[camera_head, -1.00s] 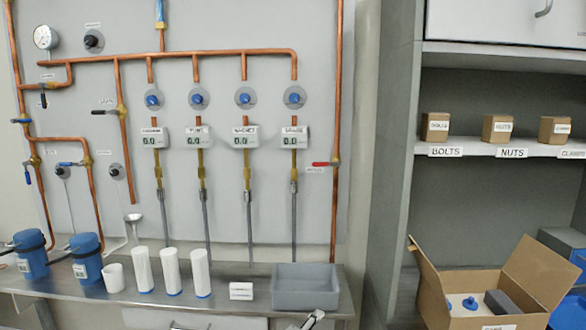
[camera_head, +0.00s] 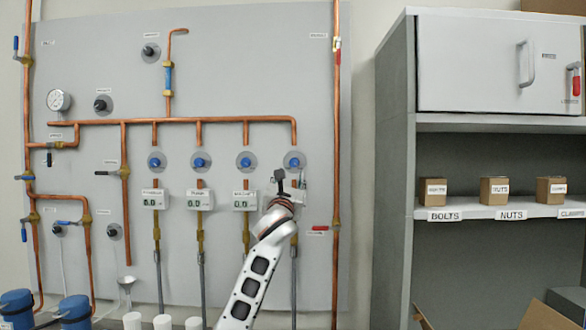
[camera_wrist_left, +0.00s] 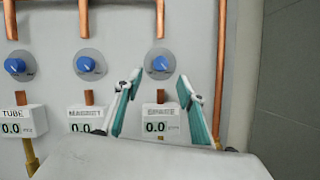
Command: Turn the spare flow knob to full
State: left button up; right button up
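The spare flow knob is the rightmost blue knob (camera_head: 294,160) on a round grey plate in the head view. In the left wrist view the same spare knob (camera_wrist_left: 160,64) sits just beyond the fingertips, roughly centred between them. My left gripper (camera_head: 290,182) is raised in front of the panel just below the knob and covers most of the spare display. In the wrist view the left gripper (camera_wrist_left: 158,80) has its two teal-padded fingers spread with nothing between them. The spare display (camera_wrist_left: 159,126) reads 0.0. My right gripper is not in view.
Other blue knobs stand in the same row to the left, including the magnet knob (camera_head: 245,161). A grey shelf unit (camera_head: 395,180) stands farther right.

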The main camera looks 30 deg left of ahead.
aim_at(294, 164)
pick_arm(q)
jog(key=shift+p+x, duration=0.75)
jog(key=shift+x, duration=3.05)
jog(key=shift+f, duration=0.1)
jog(key=c, duration=1.1)
